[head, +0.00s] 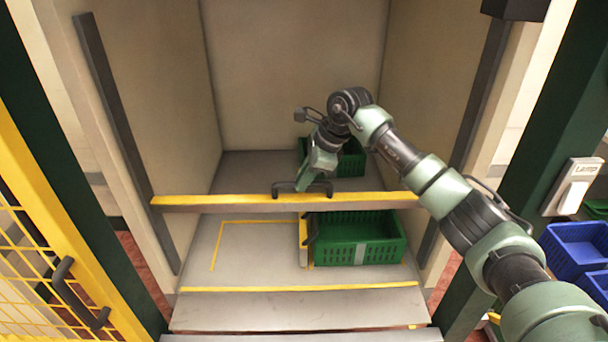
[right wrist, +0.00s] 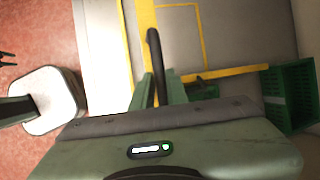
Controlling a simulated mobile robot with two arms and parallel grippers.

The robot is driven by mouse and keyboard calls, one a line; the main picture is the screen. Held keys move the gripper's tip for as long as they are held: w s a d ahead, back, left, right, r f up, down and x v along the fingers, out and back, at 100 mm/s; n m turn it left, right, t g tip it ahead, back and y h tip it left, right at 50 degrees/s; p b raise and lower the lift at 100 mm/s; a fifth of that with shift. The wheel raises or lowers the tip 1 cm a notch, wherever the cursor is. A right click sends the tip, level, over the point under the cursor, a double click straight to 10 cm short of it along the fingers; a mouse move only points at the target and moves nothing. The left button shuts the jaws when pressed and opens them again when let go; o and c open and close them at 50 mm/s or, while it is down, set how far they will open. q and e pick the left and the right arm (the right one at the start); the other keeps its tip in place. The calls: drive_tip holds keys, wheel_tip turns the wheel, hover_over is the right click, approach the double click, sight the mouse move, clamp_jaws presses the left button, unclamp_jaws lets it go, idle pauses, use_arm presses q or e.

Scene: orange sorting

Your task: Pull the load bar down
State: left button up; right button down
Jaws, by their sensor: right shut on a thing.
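The load bar (head: 230,202) is a grey bar with a yellow top edge. It spans the opening of the bay, level, above the lower floor. A dark handle (head: 281,189) stands on its middle. My right gripper (head: 305,184) reaches down to this handle from behind and above and is shut on it. The gripper hides part of the handle.
A green crate (head: 355,228) stands on the floor behind the bar's lower right. Another green crate (head: 349,160) is further back. Blue bins (head: 575,247) stand at the right. A yellow mesh gate (head: 35,260) is at the left. A yellow outline (head: 222,245) marks free floor.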

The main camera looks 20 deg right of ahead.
wheel_tip(320, 180, down, 24)
drive_tip(key=b, duration=1.5)
drive_tip(key=shift+f, duration=0.25)
drive_tip(key=shift+s, duration=0.1)
drive_tip(key=c, duration=1.4)
unclamp_jaws()
drive_tip(key=shift+f, duration=0.1)
drive_tip(key=b+v, duration=0.1)
drive_tip(key=v, duration=0.6)
drive_tip(key=shift+r, duration=0.45)
